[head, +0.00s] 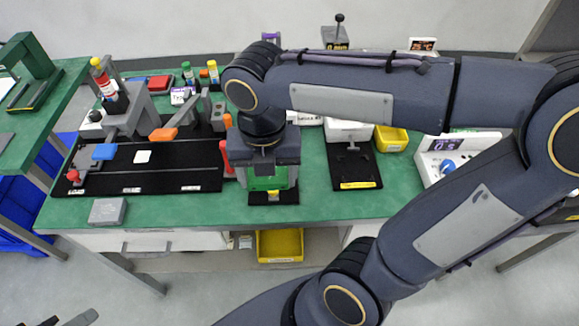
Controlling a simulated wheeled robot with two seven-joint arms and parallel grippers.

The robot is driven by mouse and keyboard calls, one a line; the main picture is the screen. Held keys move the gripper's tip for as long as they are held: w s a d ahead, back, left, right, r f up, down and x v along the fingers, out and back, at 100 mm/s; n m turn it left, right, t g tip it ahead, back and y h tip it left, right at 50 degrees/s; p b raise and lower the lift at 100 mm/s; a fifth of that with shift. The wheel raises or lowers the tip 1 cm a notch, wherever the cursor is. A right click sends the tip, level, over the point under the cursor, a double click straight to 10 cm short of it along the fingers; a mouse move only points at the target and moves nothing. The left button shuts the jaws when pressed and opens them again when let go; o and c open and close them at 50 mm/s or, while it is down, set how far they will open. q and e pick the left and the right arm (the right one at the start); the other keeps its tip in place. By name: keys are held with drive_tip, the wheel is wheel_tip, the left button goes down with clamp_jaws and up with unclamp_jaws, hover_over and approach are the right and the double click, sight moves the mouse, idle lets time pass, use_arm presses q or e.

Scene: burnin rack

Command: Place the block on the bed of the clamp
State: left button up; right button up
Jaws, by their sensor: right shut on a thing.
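My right gripper (268,178) points down over the middle of the green table, at its front side. It is shut on a bright green block (265,183), which shows only in part between the fingers. Just below it is a black base with a small yellow part (273,195), which looks like the clamp's bed. The gripper hides most of this fixture, and I cannot tell whether the block touches it. A red upright handle (226,158) stands just left of the gripper. Dark tips at the bottom left corner look like my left gripper (66,319); its opening is unclear.
A long black fixture board (150,180) with blue, white and orange pieces lies to the left. A grey block (108,211) lies at the front edge. A black stand (355,168), yellow bin (391,138) and white instrument (455,150) are to the right.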

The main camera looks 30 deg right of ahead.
drive_tip(key=w+d+f, duration=0.2)
drive_tip(key=w+f, duration=0.1)
drive_tip(key=w+d+f, duration=0.2)
drive_tip(key=w+f, duration=0.1)
drive_tip(key=w, duration=0.1)
drive_tip(key=w+d+f, duration=0.3)
drive_tip(key=shift+w, duration=0.35)
drive_tip(key=shift+w+d+f+b, duration=0.15)
drive_tip(key=shift+w+f+b, duration=0.05)
drive_tip(key=shift+b, duration=0.1)
drive_tip(key=f, duration=0.2)
drive_tip(key=shift+w+d+f, duration=0.1)
drive_tip(key=shift+w+f, duration=0.1)
drive_tip(key=shift+f, duration=0.55)
drive_tip(key=shift+f+b, duration=0.2)
drive_tip(key=shift+b, duration=0.15)
drive_tip(key=o, duration=1)
